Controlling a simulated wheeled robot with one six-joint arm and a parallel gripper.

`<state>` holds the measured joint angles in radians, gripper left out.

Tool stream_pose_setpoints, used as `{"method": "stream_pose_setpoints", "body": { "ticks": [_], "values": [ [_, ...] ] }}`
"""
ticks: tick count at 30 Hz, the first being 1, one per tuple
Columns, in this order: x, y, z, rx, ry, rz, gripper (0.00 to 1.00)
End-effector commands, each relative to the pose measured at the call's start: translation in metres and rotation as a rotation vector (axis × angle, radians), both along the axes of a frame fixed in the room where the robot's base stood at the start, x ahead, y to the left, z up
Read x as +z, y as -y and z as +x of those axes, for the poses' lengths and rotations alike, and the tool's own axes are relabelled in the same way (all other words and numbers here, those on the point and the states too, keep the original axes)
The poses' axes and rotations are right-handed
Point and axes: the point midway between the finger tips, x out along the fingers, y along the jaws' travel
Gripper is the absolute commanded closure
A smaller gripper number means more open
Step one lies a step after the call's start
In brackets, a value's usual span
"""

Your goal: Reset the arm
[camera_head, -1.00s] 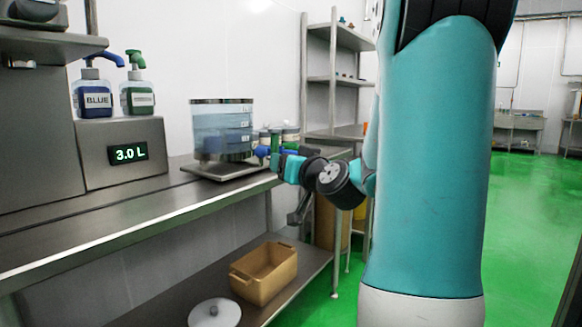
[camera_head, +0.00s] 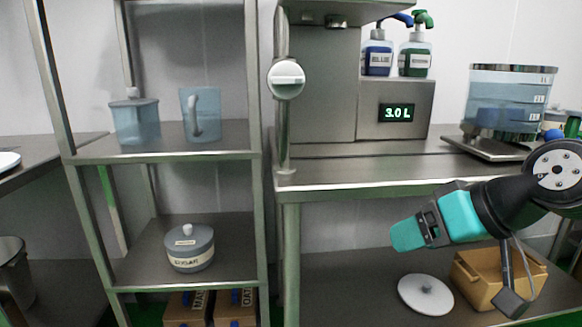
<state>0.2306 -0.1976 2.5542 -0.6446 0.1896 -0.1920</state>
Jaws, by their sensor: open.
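My gripper (camera_head: 412,234) is at the right of the head view, at the end of my black and teal arm. It points left, in front of the steel counter and above its lower shelf. Its jaws are seen from the side, so the gap between them is hard to see. They are open, and no object shows in them. My arm runs off the right edge of the picture, and its base is out of view.
The steel counter (camera_head: 345,172) carries a dispenser reading 3.0 L (camera_head: 397,113) and a water tank (camera_head: 505,105). Below are a tan bin (camera_head: 475,285) and white lid (camera_head: 425,294). At left, a rack (camera_head: 205,150) holds two blue jugs and a sugar pot (camera_head: 190,248).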

Motion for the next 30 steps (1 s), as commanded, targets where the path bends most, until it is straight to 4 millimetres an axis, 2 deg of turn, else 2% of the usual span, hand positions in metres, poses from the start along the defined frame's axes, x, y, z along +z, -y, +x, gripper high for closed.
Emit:
{"method": "stream_pose_setpoints", "body": {
  "ticks": [1,3,6,13,14,15,20,26,30],
  "values": [
    [-0.005,-0.021,-0.019,0.082,-0.064,-0.027,0.36],
    [-0.012,-0.037,-0.042,0.160,-0.151,-0.066,0.36],
    [-0.019,-0.052,-0.072,0.248,-0.254,-0.125,0.36],
    [-0.027,-0.064,-0.133,0.399,-0.435,-0.275,0.36],
    [-0.023,-0.064,-0.138,0.409,-0.451,-0.290,0.36],
    [-0.007,-0.062,-0.134,0.398,-0.448,-0.282,0.36],
    [0.027,-0.062,-0.134,0.396,-0.446,-0.280,0.36],
    [0.079,-0.062,-0.133,0.396,-0.445,-0.279,0.36],
    [0.133,-0.062,-0.133,0.396,-0.445,-0.279,0.36]
  ]
}}
